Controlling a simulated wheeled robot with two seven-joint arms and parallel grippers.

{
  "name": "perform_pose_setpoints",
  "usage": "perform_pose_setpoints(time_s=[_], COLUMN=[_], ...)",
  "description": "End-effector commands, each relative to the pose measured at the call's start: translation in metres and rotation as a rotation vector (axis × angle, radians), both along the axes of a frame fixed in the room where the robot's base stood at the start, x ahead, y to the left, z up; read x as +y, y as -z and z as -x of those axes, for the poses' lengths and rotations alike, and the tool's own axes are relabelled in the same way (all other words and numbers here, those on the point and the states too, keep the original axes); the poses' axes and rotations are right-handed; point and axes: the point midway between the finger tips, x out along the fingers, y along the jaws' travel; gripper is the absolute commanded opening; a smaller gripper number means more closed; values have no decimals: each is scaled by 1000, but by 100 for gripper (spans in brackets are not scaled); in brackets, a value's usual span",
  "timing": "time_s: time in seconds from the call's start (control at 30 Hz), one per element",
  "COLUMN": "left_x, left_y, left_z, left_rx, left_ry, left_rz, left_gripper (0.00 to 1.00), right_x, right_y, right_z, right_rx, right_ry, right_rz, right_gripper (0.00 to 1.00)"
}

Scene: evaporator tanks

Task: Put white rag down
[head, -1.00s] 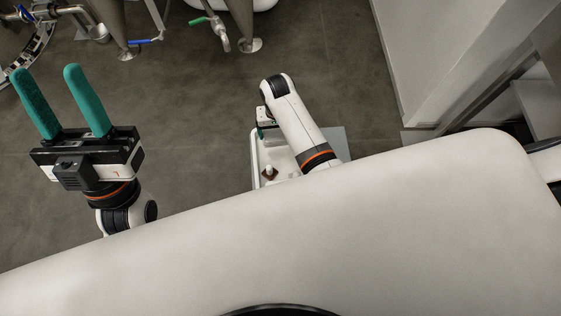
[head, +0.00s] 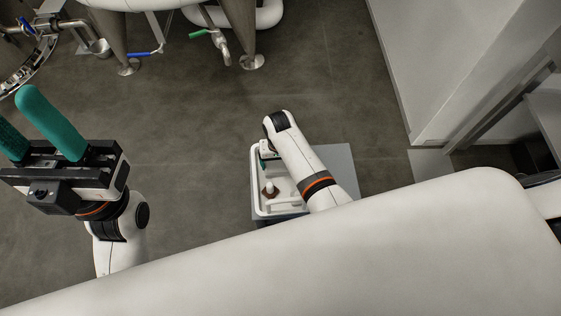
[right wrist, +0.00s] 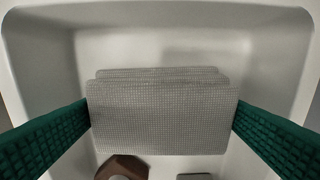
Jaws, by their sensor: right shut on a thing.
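The white rag (right wrist: 162,115) looks light grey, waffle-textured and folded in layers in the right wrist view. My right gripper (right wrist: 160,112) is shut on it, with a green finger pressed at each side edge. The rag is inside or just above a white tub (right wrist: 150,45); I cannot tell if it touches the bottom. In the head view my right gripper (head: 266,152) points down into the tub (head: 254,185), and the rag is mostly hidden by my arm. My left gripper (head: 22,118) is at the left edge, its green fingers spread and empty.
In the tub lies a brown-based object with a white top (head: 269,189), and a small grey thing (right wrist: 195,177) shows at the bottom. Tank legs (head: 240,30) stand behind, a white wall (head: 440,60) at right. The floor between is clear.

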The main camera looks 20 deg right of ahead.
Motion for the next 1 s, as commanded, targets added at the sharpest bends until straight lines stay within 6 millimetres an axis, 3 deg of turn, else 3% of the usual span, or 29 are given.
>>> perform_pose_setpoints(time_s=[0.13, 0.17, 0.2, 0.53, 0.7, 0.93, 1.0], left_x=[0, 0, 0, 0, 2, 2, 0], left_y=[0, 0, 0, -7, 4, -27, -22], left_z=[0, 0, 0, 1, 6, 9, -2], left_rx=[0, 0, 0, -6, 75, 78, 143], left_ry=[0, 0, 0, 0, 4, 4, 0], left_rz=[0, 0, 0, 1, 3, 6, -15], left_gripper=[46, 46, 46, 46, 46, 46, 46], right_x=[0, 0, 0, 0, 0, 1, 1], right_y=[1, 1, 1, -9, -40, -98, -101], right_z=[0, 0, 0, 0, -1, -3, -3], right_rx=[0, 0, 0, 0, -2, -2, 0], right_ry=[0, 0, 0, 0, 0, 0, 0], right_rz=[0, 0, 0, 0, -1, -1, 0], right_gripper=[72, 95, 100, 100, 100, 100, 100])
